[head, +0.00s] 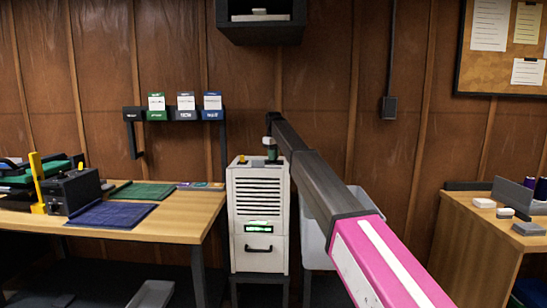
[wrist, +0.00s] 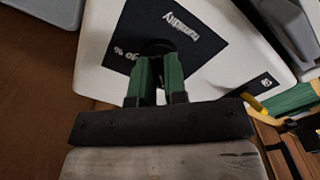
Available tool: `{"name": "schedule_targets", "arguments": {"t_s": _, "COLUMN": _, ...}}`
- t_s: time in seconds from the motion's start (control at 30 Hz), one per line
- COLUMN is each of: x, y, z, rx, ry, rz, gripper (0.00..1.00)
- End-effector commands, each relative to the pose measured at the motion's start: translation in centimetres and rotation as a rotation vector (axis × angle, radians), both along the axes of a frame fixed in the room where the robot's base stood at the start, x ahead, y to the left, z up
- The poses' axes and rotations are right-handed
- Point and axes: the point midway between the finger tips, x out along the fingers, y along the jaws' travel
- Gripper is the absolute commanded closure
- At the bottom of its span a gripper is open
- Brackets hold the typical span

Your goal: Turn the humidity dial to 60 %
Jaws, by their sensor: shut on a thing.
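The white dehumidifier cabinet (head: 260,215) stands on a dark stand by the wall, with a lit green display (head: 262,226) on its front. Its top shows in the wrist view with a dark panel (wrist: 205,45) lettered "humidity" and what looks like "60 %", upside down. The black humidity dial (wrist: 157,46) is on this panel, mostly hidden by my green fingers. My gripper (wrist: 160,70) is shut on the dial from above; it also shows over the cabinet top in the head view (head: 271,150). The dial's pointer is hidden.
A small yellow part (head: 243,159) sits on the cabinet top, left of my gripper. A wooden table (head: 185,212) with mats stands left, a pale bin (head: 313,245) close right. A wall rack (head: 180,114) holds several cards. A dark shelf (head: 261,34) hangs above.

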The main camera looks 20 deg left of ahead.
Motion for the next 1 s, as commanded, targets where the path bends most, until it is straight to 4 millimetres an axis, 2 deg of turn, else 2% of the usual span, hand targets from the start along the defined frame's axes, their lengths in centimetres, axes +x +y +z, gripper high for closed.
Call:
{"name": "schedule_targets", "arguments": {"t_s": 0.4, "x": 0.07, "y": 0.07, "z": 0.13, "rx": 0.001, "ry": -0.002, "rz": 0.245, "gripper": 1.0}}
{"name": "schedule_targets", "arguments": {"t_s": 1.0, "x": 0.08, "y": 0.09, "z": 0.14, "rx": 0.001, "ry": -0.003, "rz": 0.305, "gripper": 1.0}}
